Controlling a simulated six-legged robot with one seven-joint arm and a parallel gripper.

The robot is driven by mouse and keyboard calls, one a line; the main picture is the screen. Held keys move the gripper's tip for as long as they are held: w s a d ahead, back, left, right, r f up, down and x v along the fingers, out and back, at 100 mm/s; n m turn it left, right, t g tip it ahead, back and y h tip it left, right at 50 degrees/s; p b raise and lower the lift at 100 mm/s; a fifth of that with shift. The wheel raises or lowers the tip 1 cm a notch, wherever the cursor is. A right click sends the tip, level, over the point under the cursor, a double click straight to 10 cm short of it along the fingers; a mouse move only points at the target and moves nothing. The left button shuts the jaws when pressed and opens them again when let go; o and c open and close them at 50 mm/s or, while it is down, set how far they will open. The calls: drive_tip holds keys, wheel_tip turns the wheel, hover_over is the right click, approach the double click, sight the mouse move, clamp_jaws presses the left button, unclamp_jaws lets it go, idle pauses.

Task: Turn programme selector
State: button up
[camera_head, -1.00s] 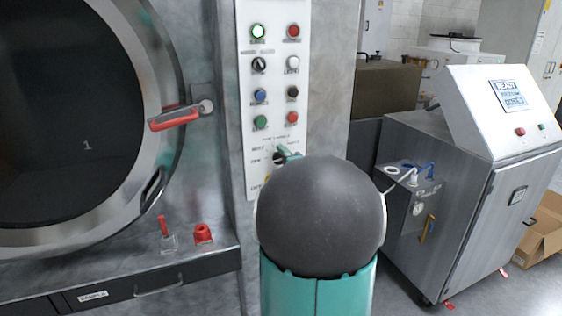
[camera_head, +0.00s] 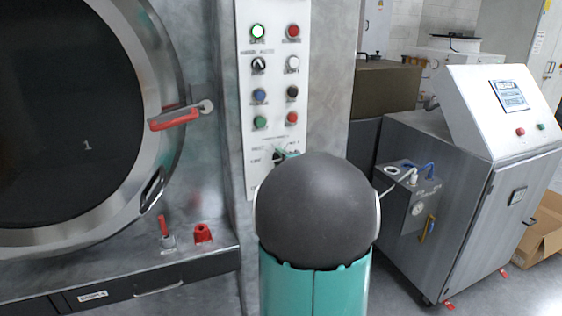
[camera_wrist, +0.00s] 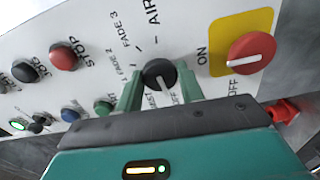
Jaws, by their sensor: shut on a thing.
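The programme selector (camera_wrist: 159,74) is a black round knob with a pale pointer line, set in the white control panel (camera_head: 248,90). In the wrist view its pointer points down and slightly right, towards the lettering below the knob. My gripper (camera_wrist: 160,88) has its two green fingers on either side of the knob and is shut on it. In the head view the knob (camera_head: 279,157) shows only in part, low on the panel, with a green fingertip beside it. My dark round arm joint hides the lower part of the panel there.
A red ON/OFF knob (camera_wrist: 251,53) on a yellow plate sits right of the selector in the wrist view. Several buttons fill the panel above. A round door with a red handle (camera_head: 175,118) stands left; a grey cabinet (camera_head: 470,190) stands right.

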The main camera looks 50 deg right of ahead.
drive_tip(key=shift+f+m, duration=0.1)
drive_tip(key=shift+m, duration=7.6)
drive_tip(key=shift+s, duration=0.1)
drive_tip(key=o, duration=1)
